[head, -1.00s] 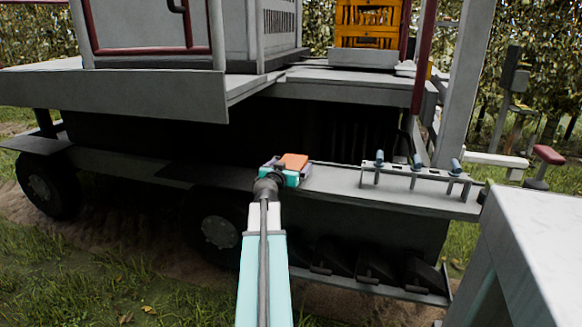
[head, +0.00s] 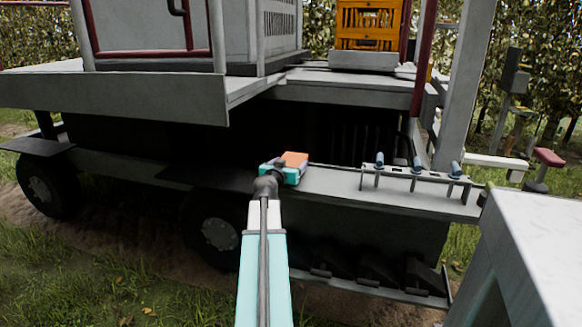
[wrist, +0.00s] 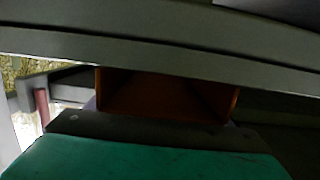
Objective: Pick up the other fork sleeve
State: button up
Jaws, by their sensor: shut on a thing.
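An orange block-like piece (head: 295,159), which looks like the fork sleeve, is at the end of my arm in the head view. In the wrist view the orange sleeve (wrist: 165,97) shows as a dark, hollow opening between grey parts. My gripper (head: 286,168) is shut on it, at the left end of the grey shelf on the machine's side. The arm hides the sleeve's near side, and I cannot tell whether it touches the shelf. No second sleeve can be made out.
The grey shelf (head: 335,182) runs right to a low rack (head: 415,173) with small blue-grey cylinders. The machine's deck (head: 130,90) overhangs above left, with wheels below. Yellow crates (head: 366,25) stand on the deck. A pale box-like surface (head: 535,235) fills the lower right.

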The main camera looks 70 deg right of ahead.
aim_at(290, 162)
notch_tip(290, 162, up, 8)
jog(key=shift+r+p, duration=0.15)
jog(key=shift+p, duration=0.5)
dwell(0.4)
